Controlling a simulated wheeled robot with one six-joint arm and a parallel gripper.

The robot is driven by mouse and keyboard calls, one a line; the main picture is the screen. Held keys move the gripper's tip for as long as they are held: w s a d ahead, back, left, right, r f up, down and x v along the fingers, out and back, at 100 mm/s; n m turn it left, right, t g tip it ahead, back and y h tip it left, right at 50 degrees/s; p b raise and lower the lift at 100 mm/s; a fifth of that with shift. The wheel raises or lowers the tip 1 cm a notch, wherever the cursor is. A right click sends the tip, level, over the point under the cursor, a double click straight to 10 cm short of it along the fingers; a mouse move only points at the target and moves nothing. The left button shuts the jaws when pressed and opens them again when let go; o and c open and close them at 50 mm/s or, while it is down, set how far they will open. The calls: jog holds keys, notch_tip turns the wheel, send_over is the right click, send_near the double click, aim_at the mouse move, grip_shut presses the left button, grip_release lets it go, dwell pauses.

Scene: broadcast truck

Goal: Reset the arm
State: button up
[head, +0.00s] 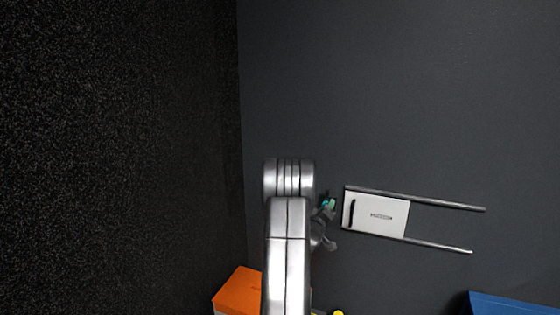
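My silver arm (287,235) rises from the bottom middle of the head view and ends in a thick rounded joint. My gripper (324,226) shows only in part, as small grey pieces just right of the arm. The arm hides the rest of it, and I cannot tell whether it is open or shut. A small teal and dark thing (329,203) shows at its upper end; I cannot tell whether it is held or part of the gripper.
Right of my gripper is a white panel (389,214) with a dark handle, between two grey rails (448,203). An orange-topped box (238,292) is at lower left, a blue thing (515,305) at lower right. A small yellow thing (338,312) shows at the bottom. A speckled black surface fills the left.

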jog(key=shift+m+b, duration=2.25)
jog(key=shift+m, duration=0.75)
